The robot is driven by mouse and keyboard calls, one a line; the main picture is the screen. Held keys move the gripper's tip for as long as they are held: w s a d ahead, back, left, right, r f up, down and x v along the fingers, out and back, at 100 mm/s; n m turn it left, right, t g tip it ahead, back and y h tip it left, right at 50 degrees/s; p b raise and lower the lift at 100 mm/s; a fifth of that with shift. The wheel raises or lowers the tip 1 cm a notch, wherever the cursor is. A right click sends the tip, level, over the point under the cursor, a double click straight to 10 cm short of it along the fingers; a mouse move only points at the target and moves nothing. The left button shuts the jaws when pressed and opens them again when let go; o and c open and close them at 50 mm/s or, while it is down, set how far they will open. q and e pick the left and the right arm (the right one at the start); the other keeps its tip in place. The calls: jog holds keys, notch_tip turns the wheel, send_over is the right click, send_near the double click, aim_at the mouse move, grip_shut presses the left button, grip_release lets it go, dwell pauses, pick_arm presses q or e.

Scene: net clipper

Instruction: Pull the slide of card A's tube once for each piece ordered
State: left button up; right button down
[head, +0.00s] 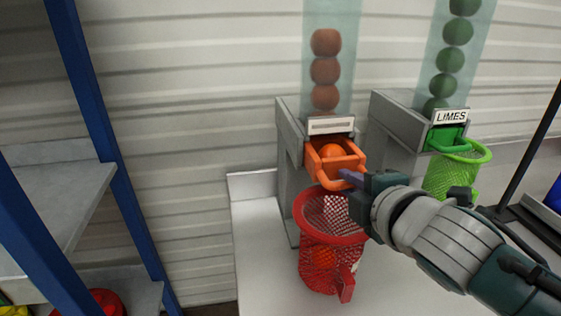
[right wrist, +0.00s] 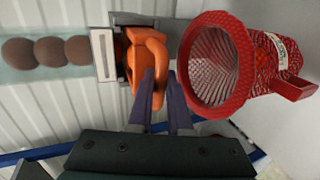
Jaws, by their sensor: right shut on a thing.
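The orange slide (head: 335,158) sticks out at the front of the left dispenser, with a round orange piece (head: 331,149) in it. Above it a clear tube (head: 331,45) holds several brownish-orange balls. My right gripper (head: 352,177) is shut on the slide's front handle; the right wrist view shows its fingers at the orange handle (right wrist: 155,58). A red net basket (head: 330,225) stands below the slide, with something orange (head: 322,256) showing through its mesh. The dispenser's label (head: 331,125) is unreadable here. No order card is readable. My left gripper is out of view.
To the right stands a second dispenser labelled LIMES (head: 451,116), with a green slide (head: 446,138), a tube of green balls (head: 457,32) and a green net (head: 453,175). Blue-posted shelving (head: 100,130) is at left. The white counter (head: 262,250) is bare left of the red basket.

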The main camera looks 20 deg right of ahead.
jog(key=shift+s+a+f+p, duration=0.15)
jog(key=shift+s+a, duration=0.1)
jog(key=shift+s, duration=0.55)
jog(key=shift+s+a+r+p, duration=0.1)
jog(key=shift+s+a+p, duration=0.1)
jog(key=shift+s, duration=0.55)
jog(key=shift+s+a+f, duration=0.1)
jog(key=shift+s+a, duration=0.15)
jog(key=shift+s, duration=0.65)
